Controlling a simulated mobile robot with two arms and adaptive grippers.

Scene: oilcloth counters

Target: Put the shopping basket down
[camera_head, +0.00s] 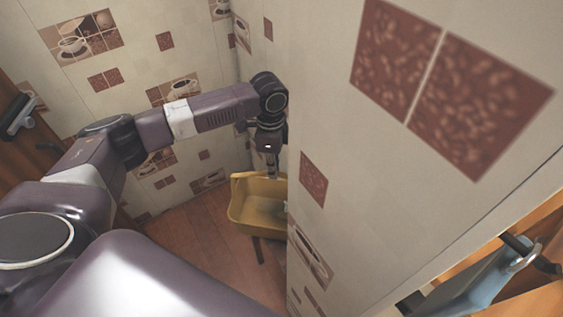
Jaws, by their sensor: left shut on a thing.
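The shopping basket (250,217) is yellow and hangs in the corner beyond the edge of the near wall, which hides its right side. My left arm reaches in from the left, and my left gripper (272,172) points down at the basket's top. The gripper is shut on the basket; the exact grip is small and partly hidden. Wooden floor shows below the basket, which looks held above it. My right gripper is not in view.
The tiled near wall (400,180) fills the right side and stands close to the basket. Tiled walls close off the back. Wooden floor (205,240) is clear left of the basket. A blue thing (475,280) hangs by a hook at the lower right.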

